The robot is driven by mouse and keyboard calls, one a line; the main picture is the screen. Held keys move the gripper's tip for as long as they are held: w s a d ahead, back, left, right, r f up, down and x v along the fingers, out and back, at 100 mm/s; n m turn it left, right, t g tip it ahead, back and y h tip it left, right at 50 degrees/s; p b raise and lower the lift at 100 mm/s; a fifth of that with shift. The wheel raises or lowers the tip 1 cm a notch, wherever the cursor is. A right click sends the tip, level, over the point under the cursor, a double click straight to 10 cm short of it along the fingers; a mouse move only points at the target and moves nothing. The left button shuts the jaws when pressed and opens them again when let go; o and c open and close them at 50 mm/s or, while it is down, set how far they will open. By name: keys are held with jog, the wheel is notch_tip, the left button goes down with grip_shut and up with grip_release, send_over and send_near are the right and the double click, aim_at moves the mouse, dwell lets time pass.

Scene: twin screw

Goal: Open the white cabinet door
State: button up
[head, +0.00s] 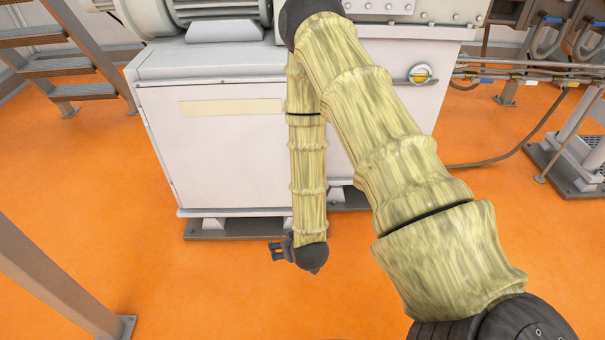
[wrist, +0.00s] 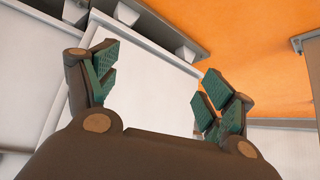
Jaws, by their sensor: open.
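The white cabinet (head: 230,150) stands in the middle of the head view, with its door facing me and a pale yellow label strip (head: 232,107) near the top. The door looks shut. My arm hangs in front of its right part and hides that side; I cannot make out a handle. My gripper (head: 276,250) is low, near the cabinet's base, pointing left. In the wrist view my gripper (wrist: 155,85) is open and empty, its green-padded fingers wide apart, with the white cabinet (wrist: 150,75) behind them. I cannot tell any contact with the door.
Metal stairs (head: 65,60) stand at the upper left and a grey beam (head: 60,280) at the lower left. A yellow-and-white round knob (head: 420,74) sits on the machine at the right. Pipes (head: 530,72) run further right. The orange floor (head: 190,290) before the cabinet is clear.

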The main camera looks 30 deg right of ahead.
jog(key=w+d+r+m+t+h+b, duration=0.1)
jog(key=w+d+m+t+h+b, duration=0.1)
jog(key=w+d+b, duration=0.9)
jog(key=w+d+r+m+t+h+b, duration=0.1)
jog(key=w+d+t+h+b, duration=0.4)
jog(key=w+d+b, duration=0.6)
jog(key=w+m+h+b, duration=0.1)
jog(key=w+b, duration=0.2)
jog(key=w, duration=0.2)
jog(key=shift+d+r+b, duration=0.25)
jog(key=shift+r+b, duration=0.1)
jog(key=shift+b, duration=0.05)
jog(key=shift+w, duration=0.1)
jog(key=c, duration=1.5)
